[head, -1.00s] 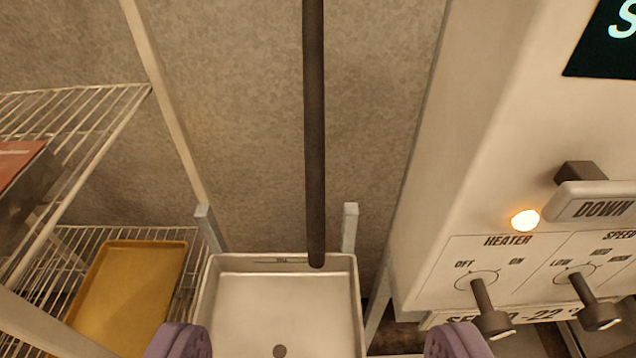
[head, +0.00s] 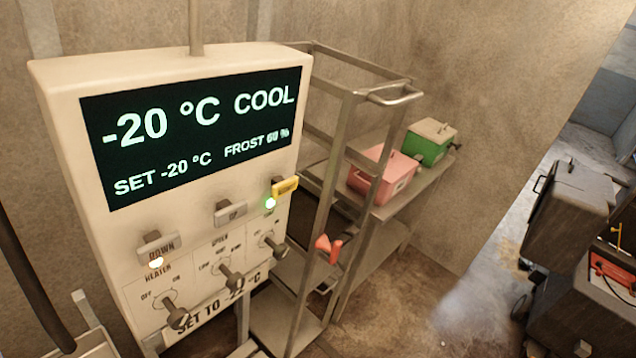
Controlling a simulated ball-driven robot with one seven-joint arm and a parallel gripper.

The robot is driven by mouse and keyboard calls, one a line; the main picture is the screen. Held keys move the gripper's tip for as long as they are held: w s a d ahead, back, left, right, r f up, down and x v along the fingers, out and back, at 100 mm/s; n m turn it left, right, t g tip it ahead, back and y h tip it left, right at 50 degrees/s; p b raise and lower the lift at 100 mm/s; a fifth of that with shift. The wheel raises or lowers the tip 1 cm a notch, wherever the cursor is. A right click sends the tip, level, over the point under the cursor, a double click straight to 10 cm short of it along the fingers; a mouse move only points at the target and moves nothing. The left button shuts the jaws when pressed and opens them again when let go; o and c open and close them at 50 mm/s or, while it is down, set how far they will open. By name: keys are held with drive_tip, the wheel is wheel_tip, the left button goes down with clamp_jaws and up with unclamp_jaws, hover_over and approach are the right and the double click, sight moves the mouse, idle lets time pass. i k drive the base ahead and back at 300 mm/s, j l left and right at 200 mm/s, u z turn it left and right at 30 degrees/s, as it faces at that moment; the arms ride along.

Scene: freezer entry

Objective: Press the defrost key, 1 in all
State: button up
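The white control box (head: 75,100) stands at left in the head view. Its dark display (head: 195,135) reads -20 °C COOL, SET -20 °C and FROST, about 60 %. Below it are a grey DOWN key (head: 158,247), a grey UP key (head: 231,213) and a yellow key (head: 285,188) at the right edge, its label too small to read. My gripper is out of view.
Knobs, including the heater knob (head: 176,314) and speed knob (head: 231,279), stick out below the keys. Right of the box stand a metal rack (head: 345,140) with a red handle (head: 328,249), and a shelf with pink (head: 383,172) and green (head: 430,142) boxes. Dark equipment (head: 570,210) stands far right.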

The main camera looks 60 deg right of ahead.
sight(281, 186)
drive_tip(key=i+l+z, duration=0.1)
drive_tip(key=z, duration=0.95)
drive_tip(key=i+l, duration=0.05)
drive_tip(key=l, duration=0.05)
